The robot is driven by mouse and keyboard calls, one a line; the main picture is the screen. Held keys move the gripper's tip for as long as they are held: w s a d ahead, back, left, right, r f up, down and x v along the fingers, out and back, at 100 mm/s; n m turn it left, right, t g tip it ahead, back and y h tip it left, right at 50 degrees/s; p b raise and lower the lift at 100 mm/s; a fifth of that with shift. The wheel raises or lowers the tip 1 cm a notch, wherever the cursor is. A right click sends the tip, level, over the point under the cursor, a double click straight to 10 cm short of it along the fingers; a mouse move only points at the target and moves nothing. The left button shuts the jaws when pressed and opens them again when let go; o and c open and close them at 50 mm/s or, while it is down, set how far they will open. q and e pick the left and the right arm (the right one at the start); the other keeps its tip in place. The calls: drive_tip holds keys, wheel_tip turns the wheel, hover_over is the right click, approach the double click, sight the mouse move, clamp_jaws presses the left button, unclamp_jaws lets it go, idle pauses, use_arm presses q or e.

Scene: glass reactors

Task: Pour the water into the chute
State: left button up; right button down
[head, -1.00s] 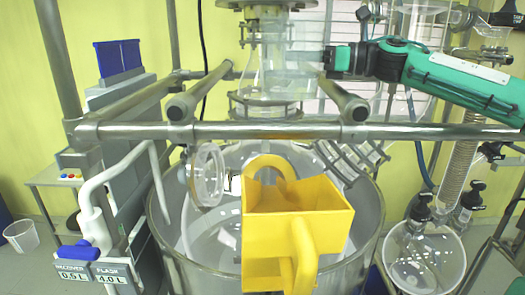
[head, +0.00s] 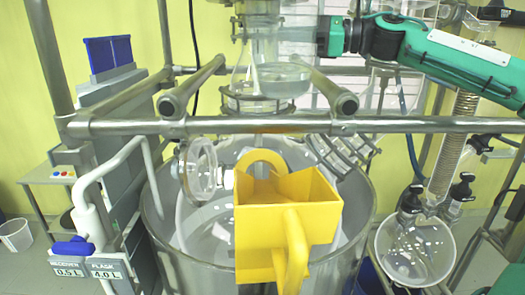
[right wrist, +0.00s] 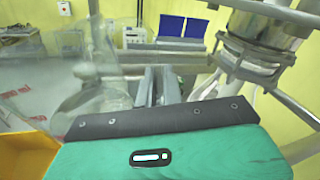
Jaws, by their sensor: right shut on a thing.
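The yellow chute (head: 290,220) is a box-like funnel with an open top, over the front of the large reactor vessel (head: 360,215). A yellow edge of it also shows in the right wrist view (right wrist: 22,158). My right gripper (head: 318,37) comes in from the right, above and behind the chute. It is shut on a clear glass flask (head: 283,76), which also shows beside the fingers in the right wrist view (right wrist: 95,98). The flask is apart from the chute, and its exact tilt is hard to read against the glassware behind. My left gripper is out of view.
A metal rail (head: 400,124) crosses between the flask and the chute. A round glass port (head: 200,168) stands left of the chute. A display (head: 90,272) reads receiver 0.5 L, flask 4.0 L. A round glass vessel (head: 418,250) hangs at right.

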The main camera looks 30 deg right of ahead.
sight(288, 19)
drive_tip(key=shift+s+a+r+n, duration=0.25)
drive_tip(key=shift+r+n, duration=0.05)
drive_tip(key=s+a+r+n, duration=0.1)
drive_tip(key=n, duration=0.1)
drive_tip(key=shift+s+a+r+n, duration=0.3)
drive_tip(key=shift+s+a+r, duration=0.05)
drive_tip(key=shift+s+r, duration=0.05)
drive_tip(key=shift+s+a+n, duration=0.55)
drive_tip(key=shift+a+n, duration=0.15)
drive_tip(key=shift+n, duration=0.4)
drive_tip(key=shift+s+a+r+n, duration=0.35)
drive_tip(key=shift+a+n, duration=0.05)
drive_tip(key=shift+n, duration=0.4)
drive_tip(key=shift+s+a+r+n, duration=0.4)
drive_tip(key=shift+s+n, duration=0.1)
drive_tip(key=shift+n, duration=0.2)
drive_tip(key=shift+s+a+b, duration=0.3)
drive_tip(key=shift+a+b, duration=0.05)
drive_tip(key=shift+n, duration=0.4)
drive_tip(key=shift+s+a+r+n+b, duration=0.15)
drive_tip(key=shift+s+a+n+b, duration=0.2)
drive_tip(key=shift+n+b, duration=0.25)
drive_tip(key=shift+s+a+r+n+b, duration=0.1)
drive_tip(key=shift+s+a+n+b, duration=0.85)
drive_tip(key=shift+b, duration=0.55)
idle(1.7)
